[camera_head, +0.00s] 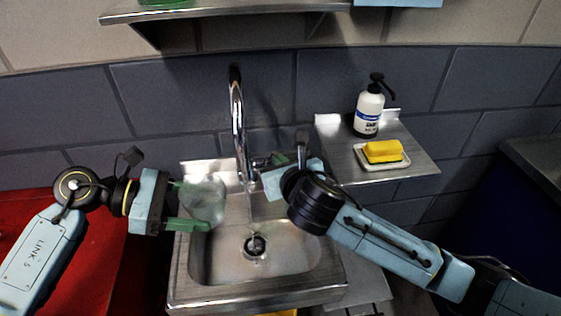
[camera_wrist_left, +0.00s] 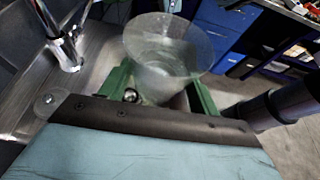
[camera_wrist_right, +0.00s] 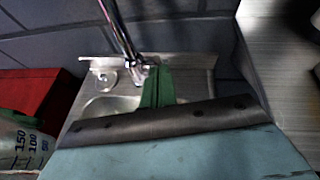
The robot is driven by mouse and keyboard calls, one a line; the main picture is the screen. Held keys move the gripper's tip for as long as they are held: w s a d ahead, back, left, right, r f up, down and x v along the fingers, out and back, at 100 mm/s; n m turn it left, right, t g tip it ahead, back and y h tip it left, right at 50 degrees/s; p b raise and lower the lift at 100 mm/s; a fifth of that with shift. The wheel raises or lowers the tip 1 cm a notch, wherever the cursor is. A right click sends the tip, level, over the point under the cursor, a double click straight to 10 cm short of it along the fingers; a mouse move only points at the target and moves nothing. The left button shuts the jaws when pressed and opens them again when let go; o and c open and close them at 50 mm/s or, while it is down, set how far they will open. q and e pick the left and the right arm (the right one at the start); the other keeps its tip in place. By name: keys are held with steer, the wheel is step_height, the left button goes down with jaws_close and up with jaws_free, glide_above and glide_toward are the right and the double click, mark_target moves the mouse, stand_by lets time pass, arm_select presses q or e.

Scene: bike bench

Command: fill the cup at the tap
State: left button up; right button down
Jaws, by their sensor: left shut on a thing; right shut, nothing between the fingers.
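A clear, translucent cup (camera_head: 203,198) is held at the left side of the sink. My left gripper (camera_head: 188,208) is shut on it with green fingers on either side. In the left wrist view the cup (camera_wrist_left: 165,55) stands between the fingers, its mouth wide. In the right wrist view its graduated side (camera_wrist_right: 22,145) shows at the left edge. The chrome tap (camera_head: 238,110) rises behind the sink; the cup is left of it, not under the spout. My right gripper (camera_head: 277,160) is shut and empty beside the tap's base. In the right wrist view its fingertips (camera_wrist_right: 157,85) hide part of that area.
The steel sink basin (camera_head: 225,262) has a dark drain (camera_head: 255,245). A side shelf (camera_head: 340,160) holds a soap pump bottle (camera_head: 368,110) and a yellow sponge (camera_head: 382,151) on a dish. A red cabinet (camera_head: 95,270) is at left. A wall shelf (camera_head: 225,10) hangs above.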

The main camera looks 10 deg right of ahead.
steer(key=shift+w+r, duration=0.1)
stand_by(0.3)
steer(key=w+r+g, duration=0.3)
steer(key=w+g, duration=0.2)
steer(key=w, duration=0.2)
steer(key=shift+r+m+g, duration=0.3)
steer(key=shift+r, duration=0.1)
stand_by(0.6)
steer(key=shift+s, duration=0.15)
